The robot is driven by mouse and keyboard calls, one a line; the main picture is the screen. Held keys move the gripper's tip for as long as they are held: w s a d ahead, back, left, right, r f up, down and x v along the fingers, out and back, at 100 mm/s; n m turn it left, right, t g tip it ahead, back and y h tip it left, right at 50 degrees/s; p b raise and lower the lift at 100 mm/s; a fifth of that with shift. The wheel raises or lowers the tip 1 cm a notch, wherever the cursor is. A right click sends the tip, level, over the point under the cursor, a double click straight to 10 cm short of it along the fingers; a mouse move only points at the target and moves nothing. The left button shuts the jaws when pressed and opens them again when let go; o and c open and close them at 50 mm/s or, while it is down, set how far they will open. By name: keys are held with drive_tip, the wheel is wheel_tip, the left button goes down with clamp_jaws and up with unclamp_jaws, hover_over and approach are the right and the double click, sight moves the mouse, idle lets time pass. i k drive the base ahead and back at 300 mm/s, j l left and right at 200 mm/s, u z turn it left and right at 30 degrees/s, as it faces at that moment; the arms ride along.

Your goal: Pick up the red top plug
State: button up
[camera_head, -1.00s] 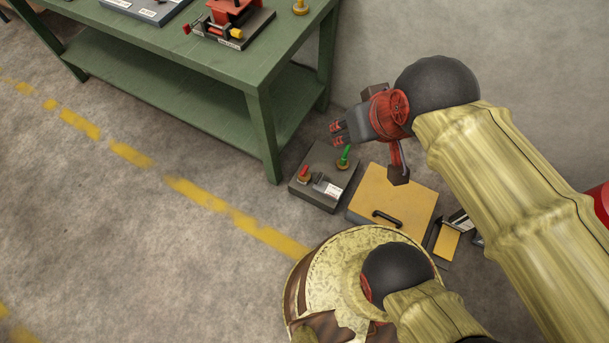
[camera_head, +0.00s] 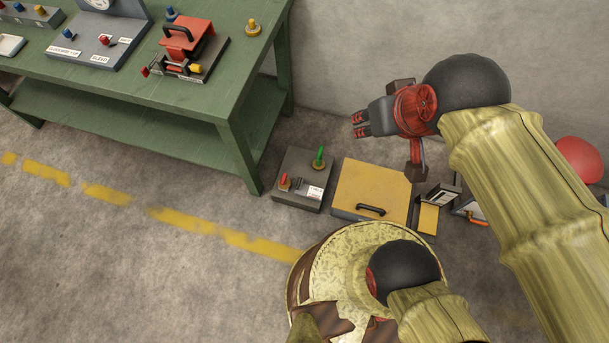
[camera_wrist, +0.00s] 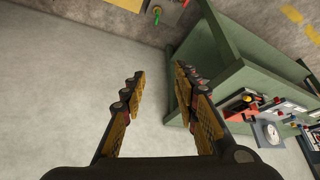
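A small red plug (camera_head: 284,181) stands on a dark grey box (camera_head: 297,199) on the floor, beside a green-topped plug (camera_head: 319,158). Another red-ended part (camera_head: 145,72) sticks out from the red fixture on the bench. I cannot tell from the frames which is the named red top plug. My gripper (camera_head: 360,123) is above and to the right of the grey box in the head view, apart from it. In the wrist view my gripper (camera_wrist: 160,82) has its fingers spread with nothing between them. The green plug (camera_wrist: 157,14) shows at the top edge there.
A green bench (camera_head: 130,95) holds the red fixture (camera_head: 182,40), a gauge panel (camera_head: 98,25) and a yellow plug (camera_head: 253,27). A yellow-lidded box (camera_head: 371,188) with a black handle lies right of the grey box. A wall stands behind. The floor at left is open.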

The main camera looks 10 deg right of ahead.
sight(284, 182)
drive_tip(key=j+z, duration=0.45)
drive_tip(key=j, duration=0.15)
drive_tip(key=j+z, duration=0.5)
drive_tip(key=k+j+z, duration=0.25)
drive_tip(key=j+z, duration=0.2)
drive_tip(key=k+j, duration=0.15)
drive_tip(key=j, duration=0.25)
drive_tip(key=k+j, duration=0.15)
drive_tip(key=j, duration=0.2)
drive_tip(key=k+j+z, duration=0.1)
drive_tip(key=j, duration=0.3)
drive_tip(key=k+j, duration=0.25)
drive_tip(key=j, duration=0.1)
